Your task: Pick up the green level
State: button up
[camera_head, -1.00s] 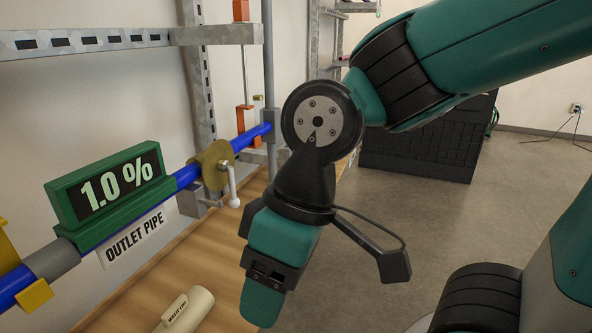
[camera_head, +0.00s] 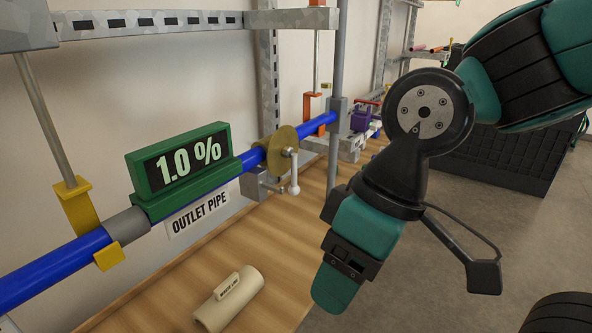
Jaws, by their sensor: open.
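The green level (camera_head: 182,168) sits on top of the blue outlet pipe (camera_head: 52,268), left of the picture's middle. Its display reads 1.0 %. My gripper (camera_head: 338,292) hangs to the right of the level, over the edge of the wooden bench, clear of the level and pointing down. It holds nothing that I can see.
A beige waste-line pipe (camera_head: 229,299) lies on the wooden bench (camera_head: 165,293).

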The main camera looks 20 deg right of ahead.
aim_at(166, 175)
jog(key=z, duration=0.9)
jog(key=k, duration=0.2)
jog(key=u, duration=0.95)
jog(key=i, duration=0.5)
